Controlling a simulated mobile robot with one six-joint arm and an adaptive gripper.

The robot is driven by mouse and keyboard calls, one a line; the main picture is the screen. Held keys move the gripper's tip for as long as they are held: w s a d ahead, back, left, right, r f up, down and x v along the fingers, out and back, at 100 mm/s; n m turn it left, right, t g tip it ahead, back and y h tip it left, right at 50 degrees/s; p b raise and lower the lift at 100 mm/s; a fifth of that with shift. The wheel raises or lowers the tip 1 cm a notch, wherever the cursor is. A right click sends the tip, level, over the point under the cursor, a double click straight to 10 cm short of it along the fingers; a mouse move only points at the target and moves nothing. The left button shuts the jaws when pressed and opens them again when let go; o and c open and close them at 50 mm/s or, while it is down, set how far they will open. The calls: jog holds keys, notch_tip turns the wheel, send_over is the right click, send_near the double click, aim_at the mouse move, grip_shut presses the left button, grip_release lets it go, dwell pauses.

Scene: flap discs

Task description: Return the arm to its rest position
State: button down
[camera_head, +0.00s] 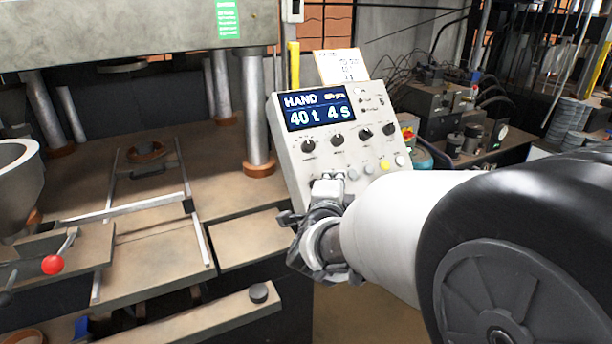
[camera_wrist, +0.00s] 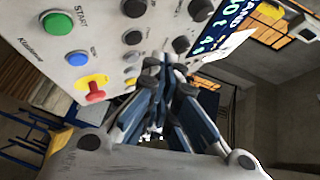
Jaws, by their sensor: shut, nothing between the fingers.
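My gripper (camera_wrist: 166,72) shows in the wrist view with its dark fingers together and nothing between them. In the head view my gripper (camera_head: 326,192) is at the end of my white arm, in front of the lower edge of the grey control panel (camera_head: 320,150); its fingertips are hard to make out there. My arm comes in from the right and covers the area below the panel. In the wrist view the panel (camera_wrist: 105,25) fills the upper left, beyond the fingers. Whether the fingers touch it I cannot tell.
A press with steel columns (camera_head: 255,110) and a worktable (camera_head: 150,250) stands at left, with a hopper (camera_head: 15,180) and a red-knobbed lever (camera_head: 53,264). The panel's screen (camera_head: 315,108) reads HAND, 40 t, 4 s. A red stop button (camera_wrist: 95,90) sits left of the fingers.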

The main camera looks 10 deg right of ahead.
jog(key=shift+s+r, duration=0.15)
jog(key=shift+s, duration=0.1)
jog(key=s+a+f+n+g+y, duration=0.1)
jog(key=s+a+n+g+y, duration=0.15)
jog(key=s+n, duration=0.4)
jog(key=s+a+f+n+g+y, duration=0.1)
jog(key=s+a+n+g+y, duration=0.2)
jog(key=s+n, duration=0.35)
jog(key=s+d+f+n+g, duration=0.2)
jog(key=s+f+n, duration=0.1)
jog(key=s, duration=0.7)
jog(key=s+d+f+n+g, duration=0.2)
jog(key=s+f+n+g, duration=0.1)
jog(key=s, duration=0.8)
jog(key=shift+s+d+n+g, duration=0.15)
jog(key=shift+d+n+g, duration=0.2)
jog(key=shift+n, duration=0.35)
